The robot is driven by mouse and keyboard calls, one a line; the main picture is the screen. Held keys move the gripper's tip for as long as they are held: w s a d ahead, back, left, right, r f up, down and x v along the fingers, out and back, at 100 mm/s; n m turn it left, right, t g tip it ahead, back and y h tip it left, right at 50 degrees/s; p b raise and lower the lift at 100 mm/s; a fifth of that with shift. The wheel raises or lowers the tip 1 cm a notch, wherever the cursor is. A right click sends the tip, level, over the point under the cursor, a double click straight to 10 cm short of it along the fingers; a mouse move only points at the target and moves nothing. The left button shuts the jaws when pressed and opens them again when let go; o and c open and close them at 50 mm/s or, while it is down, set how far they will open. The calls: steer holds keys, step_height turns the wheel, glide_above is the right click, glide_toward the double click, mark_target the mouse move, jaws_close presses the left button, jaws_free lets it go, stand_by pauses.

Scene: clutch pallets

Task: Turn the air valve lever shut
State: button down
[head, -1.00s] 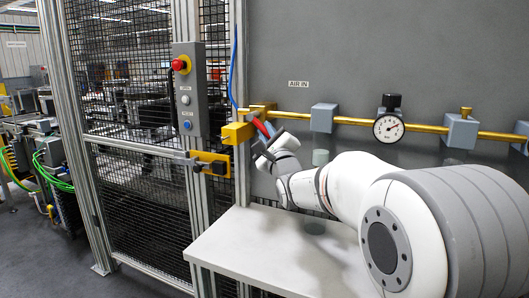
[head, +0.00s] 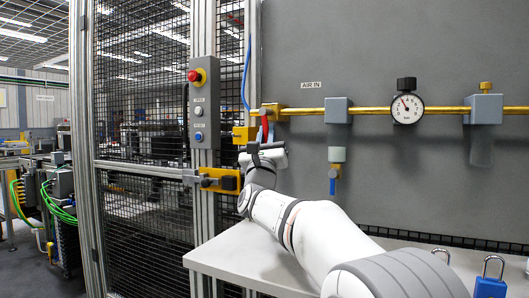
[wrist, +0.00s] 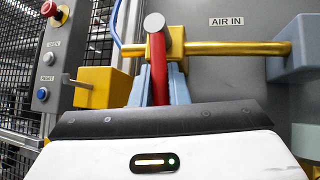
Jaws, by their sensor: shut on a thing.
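The air valve (head: 272,109) is a brass body at the left end of the horizontal brass pipe, under the "AIR IN" label. Its red lever (head: 265,124) points almost straight down, across the pipe's line. In the wrist view the lever (wrist: 158,62) runs from the round grey pivot cap down between the two grey-blue fingers. My gripper (wrist: 160,84) is shut on the lever, one finger on each side. The lever's lower end is hidden behind the gripper body. In the head view my gripper (head: 265,147) is just below the valve.
A pressure gauge (head: 407,108) and grey blocks (head: 338,111) sit along the pipe to the right. A yellow block (head: 244,134) and a gate latch (head: 222,179) are close on the left, near the button box (head: 204,115). Blue padlocks (head: 490,287) stand on the white bench (head: 215,258).

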steer(key=m+h, duration=0.1)
steer(key=m+h+b, duration=0.1)
steer(key=a+m+h+b, duration=0.1)
steer(key=shift+w+f+m+h, duration=0.3)
steer(key=shift+f+m, duration=0.05)
steer(key=shift+m, duration=0.05)
steer(key=shift+g, duration=0.3)
steer(key=shift+r, duration=0.1)
steer(key=c, duration=1.7)
jaws_free()
steer(key=shift+w, duration=0.15)
steer(key=o, duration=0.3)
steer(key=shift+r, duration=0.1)
steer(key=shift+s, duration=0.2)
steer(key=v, duration=0.7)
steer(key=shift+f, duration=0.4)
